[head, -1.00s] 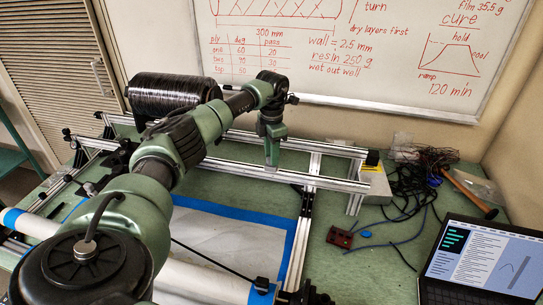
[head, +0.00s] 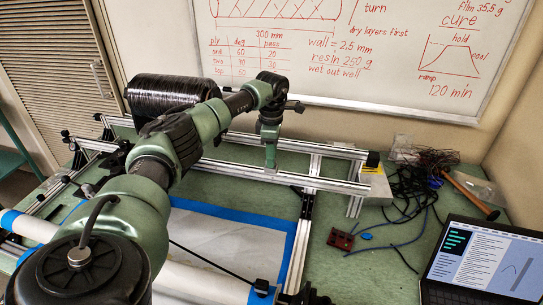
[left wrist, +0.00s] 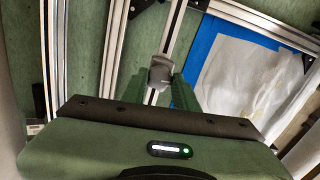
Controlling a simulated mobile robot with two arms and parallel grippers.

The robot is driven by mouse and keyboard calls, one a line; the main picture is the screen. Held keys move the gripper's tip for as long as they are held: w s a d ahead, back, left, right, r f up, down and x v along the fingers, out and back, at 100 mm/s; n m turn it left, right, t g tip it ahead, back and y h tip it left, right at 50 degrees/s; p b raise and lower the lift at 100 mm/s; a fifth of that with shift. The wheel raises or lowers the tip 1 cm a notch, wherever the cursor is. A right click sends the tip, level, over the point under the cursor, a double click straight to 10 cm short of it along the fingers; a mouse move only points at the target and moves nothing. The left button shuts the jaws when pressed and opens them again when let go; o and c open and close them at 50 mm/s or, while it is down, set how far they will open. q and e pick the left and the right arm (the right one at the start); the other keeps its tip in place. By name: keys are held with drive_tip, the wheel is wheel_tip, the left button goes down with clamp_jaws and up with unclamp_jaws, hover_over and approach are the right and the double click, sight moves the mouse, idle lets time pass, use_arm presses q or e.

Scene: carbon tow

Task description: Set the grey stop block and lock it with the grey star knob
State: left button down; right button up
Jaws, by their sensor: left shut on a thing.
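My left gripper (head: 271,163) points down over the aluminium rail in the middle of the bench. In the left wrist view my left gripper (left wrist: 160,91) has its two green fingers on either side of a small grey piece (left wrist: 160,74), and it is shut on it. The piece looks like the grey stop block and sits in line with a rail (left wrist: 176,32); whether it touches the rail I cannot tell. In the head view the fingers and wrist mostly hide it. I cannot make out the grey star knob. My right gripper is out of view.
A black wound roll (head: 172,95) lies behind my left arm. A white sheet edged with blue tape (head: 225,235) lies inside the rail frame. To the right are a red-brown block (head: 341,239), tangled cables (head: 412,195), a hammer (head: 474,196) and an open laptop (head: 482,265).

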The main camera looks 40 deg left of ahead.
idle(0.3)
use_arm(q)
drive_tip(key=c, duration=1.1)
unclamp_jaws()
wheel_tip(320, 180, up, 7)
drive_tip(key=shift+w+f+b, duration=0.1)
drive_tip(key=shift+f+b, duration=0.1)
drive_tip(key=shift+b, duration=0.7)
drive_tip(key=shift+r, duration=0.6)
